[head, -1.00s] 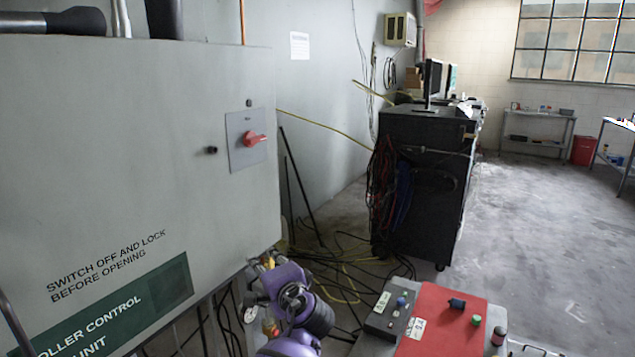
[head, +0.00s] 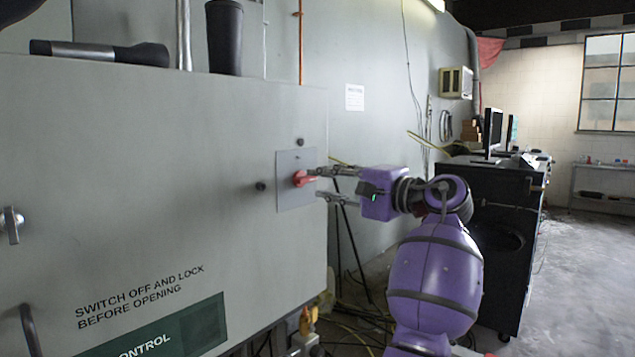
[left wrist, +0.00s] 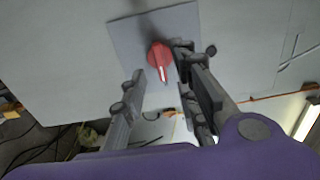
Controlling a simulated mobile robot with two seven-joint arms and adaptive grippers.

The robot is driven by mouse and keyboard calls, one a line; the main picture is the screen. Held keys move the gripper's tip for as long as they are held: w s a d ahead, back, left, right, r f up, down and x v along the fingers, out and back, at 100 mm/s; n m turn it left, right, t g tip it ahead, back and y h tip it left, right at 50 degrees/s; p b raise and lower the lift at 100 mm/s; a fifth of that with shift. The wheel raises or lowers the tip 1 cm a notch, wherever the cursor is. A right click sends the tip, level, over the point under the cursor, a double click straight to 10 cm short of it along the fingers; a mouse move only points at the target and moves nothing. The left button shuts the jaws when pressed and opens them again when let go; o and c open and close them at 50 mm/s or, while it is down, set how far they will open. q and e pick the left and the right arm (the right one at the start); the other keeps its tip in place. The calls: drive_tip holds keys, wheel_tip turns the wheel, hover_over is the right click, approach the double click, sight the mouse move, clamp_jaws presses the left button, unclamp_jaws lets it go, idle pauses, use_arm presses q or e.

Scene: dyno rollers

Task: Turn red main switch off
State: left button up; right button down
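The red main switch (head: 304,178) sits on a grey square plate (head: 290,196) on the front of the pale grey control cabinet (head: 150,180). Its handle points right, roughly level. My left gripper (head: 322,184) is in front of the plate, open, one finger above the other. The upper fingertip is close to the handle; contact cannot be told. In the left wrist view the red switch (left wrist: 160,56) lies just ahead of the open fingers (left wrist: 157,75), nearer the right-hand finger, its white mark toward me. My right gripper is not in view.
A small black knob (head: 261,186) is left of the plate. A black rack (head: 490,230) with monitors is at right. Open floor (head: 580,260) lies beyond.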

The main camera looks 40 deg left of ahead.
sight(309, 181)
use_arm(q)
drive_tip(key=shift+w+a, duration=0.15)
drive_tip(key=shift+a, duration=1.95)
clamp_jaws()
